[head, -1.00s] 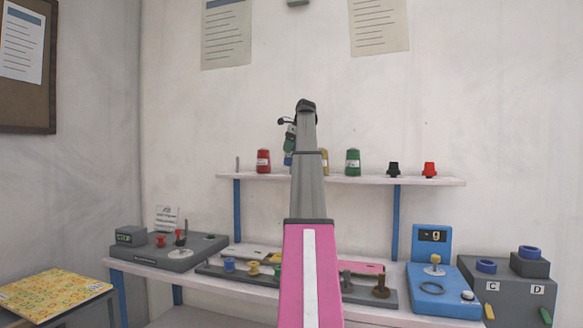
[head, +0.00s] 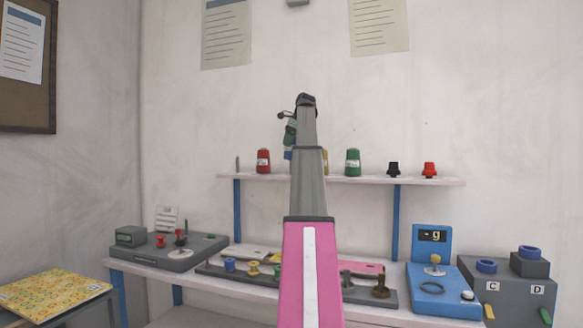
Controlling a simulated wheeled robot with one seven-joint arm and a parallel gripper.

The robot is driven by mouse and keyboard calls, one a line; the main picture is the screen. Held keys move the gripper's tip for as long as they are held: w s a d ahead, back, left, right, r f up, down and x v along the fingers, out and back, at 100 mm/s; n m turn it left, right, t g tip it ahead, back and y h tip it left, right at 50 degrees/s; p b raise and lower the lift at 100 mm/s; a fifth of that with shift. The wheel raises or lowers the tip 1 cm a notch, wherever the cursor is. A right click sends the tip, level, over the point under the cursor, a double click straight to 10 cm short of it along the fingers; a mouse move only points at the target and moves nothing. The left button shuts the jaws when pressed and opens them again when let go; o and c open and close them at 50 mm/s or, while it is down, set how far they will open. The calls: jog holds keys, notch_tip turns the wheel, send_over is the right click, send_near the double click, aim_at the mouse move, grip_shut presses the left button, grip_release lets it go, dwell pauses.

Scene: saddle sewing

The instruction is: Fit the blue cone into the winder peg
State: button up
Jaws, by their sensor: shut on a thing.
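My gripper (head: 289,137) shows only in part at the left edge of my raised arm, in front of the wall just above the shelf; its fingertips are mostly hidden. A small patch of the blue cone (head: 288,155) shows right below it, and my gripper is shut on it. My arm hides the rest of the cone, so I cannot tell whether its base touches the shelf. A grey machine (head: 205,249) at the left of the bench has a thin upright peg (head: 181,238) on top, which looks like the winder peg.
The wall shelf (head: 430,182) holds a red cone (head: 263,161), a yellow cone (head: 325,162), a green cone (head: 353,161), a bare grey peg (head: 237,163) and two small knobs. A blue device (head: 440,298) and grey boxes (head: 500,285) fill the bench's right end.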

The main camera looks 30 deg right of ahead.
jog(key=shift+r, duration=1.35)
